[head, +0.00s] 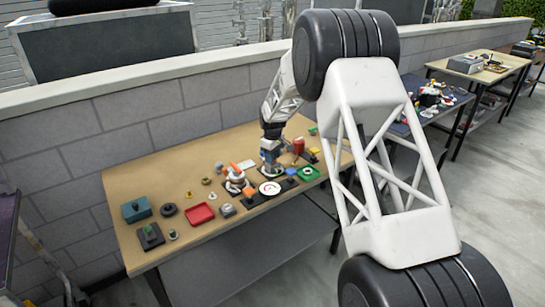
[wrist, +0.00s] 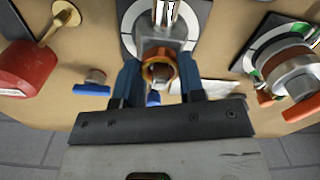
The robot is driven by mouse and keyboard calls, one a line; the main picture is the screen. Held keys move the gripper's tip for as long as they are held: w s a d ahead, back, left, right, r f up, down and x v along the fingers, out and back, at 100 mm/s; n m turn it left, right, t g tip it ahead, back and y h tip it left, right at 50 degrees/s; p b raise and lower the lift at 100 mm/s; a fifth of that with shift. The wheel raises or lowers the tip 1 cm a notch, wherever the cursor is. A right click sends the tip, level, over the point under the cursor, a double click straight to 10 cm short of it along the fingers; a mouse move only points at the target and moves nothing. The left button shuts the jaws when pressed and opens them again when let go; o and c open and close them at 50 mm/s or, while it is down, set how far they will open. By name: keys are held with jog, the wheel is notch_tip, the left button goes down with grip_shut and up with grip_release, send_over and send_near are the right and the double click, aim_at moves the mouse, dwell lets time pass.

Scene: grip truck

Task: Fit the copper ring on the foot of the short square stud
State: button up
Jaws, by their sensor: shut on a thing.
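My gripper (wrist: 159,78) has its two blue fingers closed on the copper ring (wrist: 147,72), an orange-brown band between them in the wrist view. A grey squarish piece shows through the ring's opening; I cannot tell whether it is the short square stud or whether the ring is around it. Just beyond stands a grey metal fixture (wrist: 178,40) with a shiny upright post on a black and white base. In the head view my gripper (head: 270,165) is low over the tan bench, and the ring and stud are too small to make out.
A red object (wrist: 25,68) lies left of my gripper, and a round metal fixture with orange handles (wrist: 297,75) stands at right. Small blue-handled parts (wrist: 92,88) lie close by.

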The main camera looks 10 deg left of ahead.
jog(key=shift+f, duration=0.2)
dwell(0.3)
jog(key=o, duration=1.3)
jog(key=shift+r, duration=0.1)
jog(key=shift+r, duration=3.65)
jog(key=shift+d+r, duration=0.1)
